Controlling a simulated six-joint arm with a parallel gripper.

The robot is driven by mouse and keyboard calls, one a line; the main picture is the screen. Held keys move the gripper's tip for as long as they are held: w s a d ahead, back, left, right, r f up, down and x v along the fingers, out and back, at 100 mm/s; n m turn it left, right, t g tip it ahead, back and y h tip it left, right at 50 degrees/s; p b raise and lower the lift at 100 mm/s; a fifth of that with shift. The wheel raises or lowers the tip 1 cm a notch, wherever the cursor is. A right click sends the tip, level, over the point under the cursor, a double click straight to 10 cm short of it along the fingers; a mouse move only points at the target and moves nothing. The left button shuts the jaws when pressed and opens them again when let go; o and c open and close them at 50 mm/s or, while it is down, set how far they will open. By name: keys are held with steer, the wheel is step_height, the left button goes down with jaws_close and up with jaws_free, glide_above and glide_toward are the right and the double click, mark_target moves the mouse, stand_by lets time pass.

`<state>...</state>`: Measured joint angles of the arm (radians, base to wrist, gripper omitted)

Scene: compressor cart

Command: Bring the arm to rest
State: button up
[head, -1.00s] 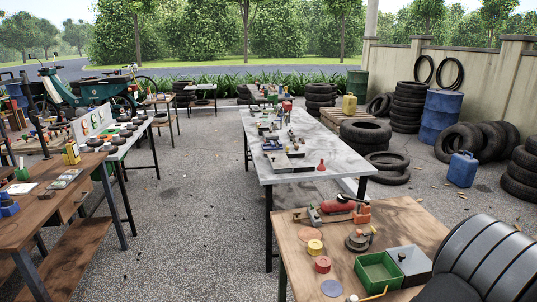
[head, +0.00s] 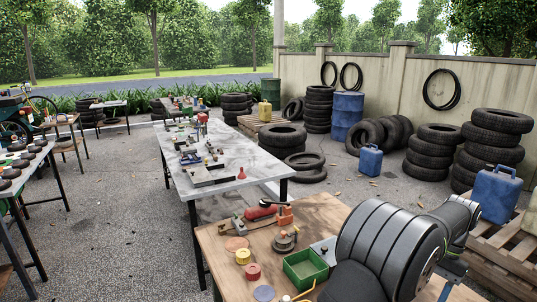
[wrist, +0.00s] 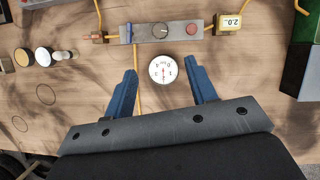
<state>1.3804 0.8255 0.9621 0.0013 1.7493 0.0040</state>
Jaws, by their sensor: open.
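My gripper (wrist: 161,66) is open in the wrist view, its two blue fingers spread apart with nothing held between them. A round white dial gauge (wrist: 163,70) shows between the fingertips, over the wooden tabletop (wrist: 75,110); I cannot tell how far below the fingers it is. In the head view my arm's dark grey links fill the lower right, over the wooden bench (head: 222,262). I cannot make out the gripper clearly there.
A green bin (wrist: 301,70) stands at the right. White and yellow knobs (wrist: 43,56) are at the left. In the head view, a green tray (head: 305,268) and a red tool (head: 262,211) are on the bench near my arm.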

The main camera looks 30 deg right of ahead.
steer(key=x, duration=1.5)
steer(key=shift+f, duration=0.4)
steer(key=n+g, duration=0.1)
steer(key=n, duration=0.2)
steer(key=shift+w+r+n+h, duration=0.1)
steer(key=shift+n+h, duration=0.3)
steer(key=n, duration=0.2)
steer(key=n+g+h, duration=0.1)
steer(key=n+g, duration=0.1)
steer(key=n, duration=0.1)
steer(key=shift+w+a+n, duration=0.15)
steer(key=shift+a+n, duration=0.1)
steer(key=shift+n, duration=0.05)
steer(key=n, duration=0.1)
steer(key=n+h, duration=0.1)
steer(key=n, duration=0.1)
steer(key=shift+a+g+h, duration=0.1)
steer(key=shift+g+h, duration=0.2)
steer(key=n, duration=0.2)
steer(key=n+h, duration=0.1)
steer(key=n, duration=0.1)
steer(key=shift+a+h, duration=0.15)
steer(key=shift+h, duration=0.15)
steer(key=shift+n, duration=0.3)
steer(key=shift+w, duration=0.1)
